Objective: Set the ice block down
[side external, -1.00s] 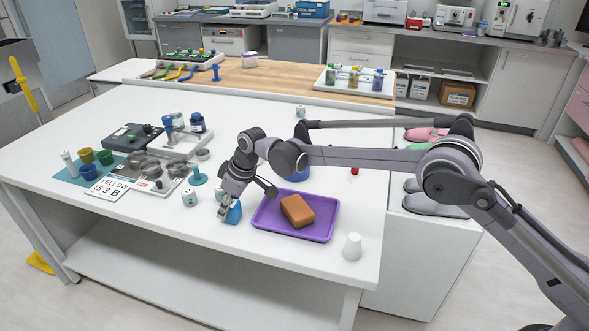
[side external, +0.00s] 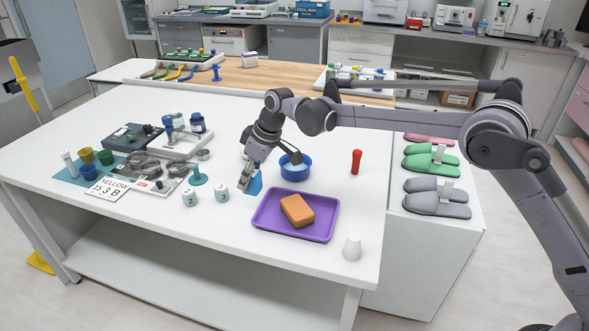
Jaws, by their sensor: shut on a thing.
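My gripper (side external: 248,182) points down and is shut on a small blue block (side external: 256,184), which I take to be the ice block. The fingers cover its left part.
An orange-brown block (side external: 297,209) lies in the tray. Two white numbered dice (side external: 190,196) (side external: 221,193) stand left of my gripper. A white cup (side external: 352,247) is at front right, and a red object (side external: 356,161) stands behind. The table between tray and red object is clear.

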